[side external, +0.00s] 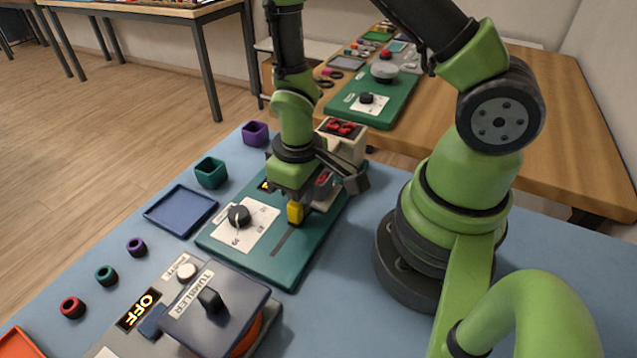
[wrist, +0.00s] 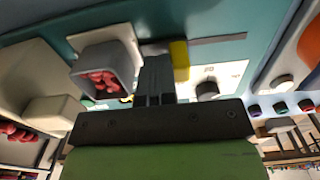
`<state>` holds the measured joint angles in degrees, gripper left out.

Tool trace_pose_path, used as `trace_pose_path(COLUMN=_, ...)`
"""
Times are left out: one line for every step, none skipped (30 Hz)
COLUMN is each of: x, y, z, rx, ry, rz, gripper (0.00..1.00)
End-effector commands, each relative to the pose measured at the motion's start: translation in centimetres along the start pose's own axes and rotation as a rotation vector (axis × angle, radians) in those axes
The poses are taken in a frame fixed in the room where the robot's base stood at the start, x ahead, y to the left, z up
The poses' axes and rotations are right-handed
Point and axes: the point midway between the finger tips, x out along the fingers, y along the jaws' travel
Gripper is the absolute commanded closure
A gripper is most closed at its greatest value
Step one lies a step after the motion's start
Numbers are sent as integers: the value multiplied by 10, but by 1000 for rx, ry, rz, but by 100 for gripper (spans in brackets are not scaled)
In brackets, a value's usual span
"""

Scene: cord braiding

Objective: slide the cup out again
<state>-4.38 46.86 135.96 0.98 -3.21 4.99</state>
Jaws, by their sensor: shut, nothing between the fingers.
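A square grey cup (wrist: 101,60) with red pieces in it is at the cream dispenser in the wrist view. In the side view the cup (side external: 323,181) is partly hidden by my gripper. A yellow block (side external: 295,213) stands at one end of a dark slot (side external: 283,240) in the green board. In the wrist view the yellow block (wrist: 180,60) is right beside my fingers. My gripper (wrist: 156,62) is shut and empty, pointing down between the cup and the yellow block. Whether it touches either one I cannot tell.
The green board (side external: 270,272) also bears a black dial (side external: 238,216). The cream dispenser (side external: 346,150) with red pieces on top stands behind the cup. A tumbler box (side external: 215,310), a blue tray (side external: 181,212) and small coloured containers surround the board on the blue table.

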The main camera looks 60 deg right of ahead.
Motion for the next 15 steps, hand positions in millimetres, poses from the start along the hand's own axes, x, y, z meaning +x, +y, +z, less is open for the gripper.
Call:
trace_pose_path(x=0, y=-2, z=0, rx=-2, ry=0, rz=0, gripper=100)
trace_pose_path(x=0, y=-3, z=0, rx=-1, ry=0, rz=0, gripper=100)
trace_pose_path(x=0, y=-4, z=0, rx=-1, ry=0, rz=0, gripper=100)
trace_pose_path(x=0, y=-6, z=0, rx=-2, ry=0, rz=0, gripper=100)
trace_pose_path(x=0, y=-7, z=0, rx=-2, ry=0, rz=0, gripper=100)
trace_pose_path(x=0, y=-8, z=0, rx=-2, ry=0, rz=0, gripper=100)
trace_pose_path(x=0, y=-9, z=0, rx=-2, ry=0, rz=0, gripper=100)
trace_pose_path(x=0, y=-10, z=0, rx=-1, ry=0, rz=0, gripper=100)
trace_pose_path(x=0, y=-12, z=0, rx=-1, ry=0, rz=0, gripper=100)
trace_pose_path(x=0, y=-13, z=0, rx=-2, ry=0, rz=0, gripper=100)
trace_pose_path(x=0, y=-14, z=0, rx=-3, ry=0, rz=0, gripper=100)
trace_pose_path(x=0, y=-15, z=0, rx=-3, ry=0, rz=0, gripper=100)
trace_pose_path(x=0, y=-16, z=0, rx=-2, ry=1, rz=0, gripper=100)
trace_pose_path(x=0, y=-17, z=0, rx=-1, ry=1, rz=0, gripper=100)
trace_pose_path(x=0, y=-18, z=0, rx=-1, ry=1, rz=0, gripper=100)
